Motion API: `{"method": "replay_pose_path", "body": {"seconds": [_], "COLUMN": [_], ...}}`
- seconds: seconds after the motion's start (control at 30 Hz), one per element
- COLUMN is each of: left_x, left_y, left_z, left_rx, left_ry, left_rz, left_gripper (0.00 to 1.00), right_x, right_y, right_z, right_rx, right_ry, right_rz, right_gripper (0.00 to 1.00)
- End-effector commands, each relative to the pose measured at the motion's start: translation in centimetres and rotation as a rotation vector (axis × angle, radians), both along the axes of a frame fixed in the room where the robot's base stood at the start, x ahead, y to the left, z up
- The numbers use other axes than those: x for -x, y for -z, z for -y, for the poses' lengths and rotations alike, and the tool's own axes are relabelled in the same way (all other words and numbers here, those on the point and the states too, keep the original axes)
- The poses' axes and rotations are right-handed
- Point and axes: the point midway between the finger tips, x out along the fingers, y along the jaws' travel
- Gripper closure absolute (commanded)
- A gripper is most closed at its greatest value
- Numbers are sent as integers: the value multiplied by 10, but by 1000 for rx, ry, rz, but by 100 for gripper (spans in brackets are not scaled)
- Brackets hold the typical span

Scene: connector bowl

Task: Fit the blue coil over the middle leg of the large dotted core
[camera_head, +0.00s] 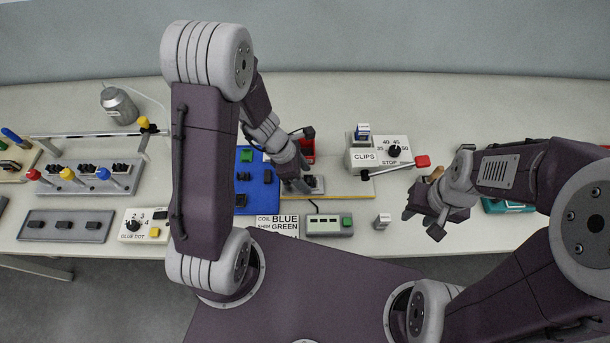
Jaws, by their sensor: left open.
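My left gripper (302,184) is open and points down over a small grey-and-dark fixture (317,184) in the middle of the table. My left arm hides part of this spot, so I cannot tell whether anything is between the fingers. I cannot make out the blue coil or the large dotted core for certain. A blue tray (268,188) just left of the gripper holds a green piece (246,155) and a small dark piece (241,200). My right gripper (420,217) hangs above the table at the right, and its fingers are too unclear to read.
A red bin (308,148) stands behind my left gripper. A CLIPS box (364,158) with a red-ended lever is at the back right. A dial box (144,226) is at left.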

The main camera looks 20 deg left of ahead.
Motion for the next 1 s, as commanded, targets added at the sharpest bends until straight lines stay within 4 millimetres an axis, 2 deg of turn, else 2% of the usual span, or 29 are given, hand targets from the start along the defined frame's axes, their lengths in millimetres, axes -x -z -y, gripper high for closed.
{"method": "replay_pose_path", "body": {"seconds": [0.1,0.3,0.47,0.83,0.93,0.97,1.0], "left_x": [1,6,8,9,4,8,20], "left_y": [-29,-66,-78,-79,-98,-106,-115], "left_z": [-9,-25,-30,-30,-15,-10,-7], "left_rx": [-1,-2,-2,0,-13,-32,-80], "left_ry": [-1,-2,0,5,65,120,254], "left_rz": [5,3,2,1,61,85,127], "left_gripper": [43,43,43,43,43,43,43], "right_x": [0,0,0,0,0,0,0], "right_y": [-18,-34,-37,-36,-36,-36,-36], "right_z": [0,0,0,0,0,0,0], "right_rx": [0,0,0,0,0,0,0], "right_ry": [0,0,0,0,0,0,0], "right_rz": [0,0,0,0,0,0,0], "right_gripper": [64,64,64,64,64,64,64]}}
